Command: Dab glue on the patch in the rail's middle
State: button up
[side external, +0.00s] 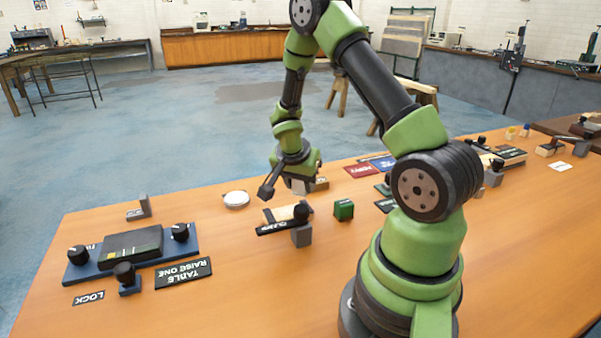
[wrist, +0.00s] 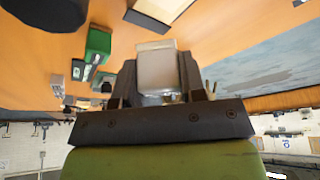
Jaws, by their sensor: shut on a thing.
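My gripper (side external: 298,178) hangs low over the middle of the table, behind the clamp. In the wrist view my gripper (wrist: 160,92) has its two dark fingers shut on a pale grey-white block-like thing (wrist: 158,68). I cannot tell from its shape whether it is the glue applicator. A pale wooden piece (side external: 283,213), perhaps the rail, lies at the clamp (side external: 301,236) with the black knob, in front of my gripper and apart from it. A pale piece (wrist: 158,8) also shows at the top of the wrist view. No glue patch can be made out.
A green block (side external: 344,210) stands right of the clamp. A round white-topped dish (side external: 236,199) is to the left. The front middle of the table is clear.

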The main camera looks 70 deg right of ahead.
aim_at(300, 194)
jog(key=shift+f, duration=1.6)
jog(key=shift+w+a+f, duration=0.3)
jog(key=shift+w+f, duration=0.05)
jog(key=shift+f, duration=0.2)
jog(key=shift+c, duration=0.3)
jog(key=shift+w+a+f, duration=0.1)
jog(key=shift+w+a, duration=1.75)
jog(key=shift+a, duration=0.05)
jog(key=shift+s+d, duration=2.15)
jog(key=shift+d+r, duration=0.1)
jog(key=shift+r, duration=4)
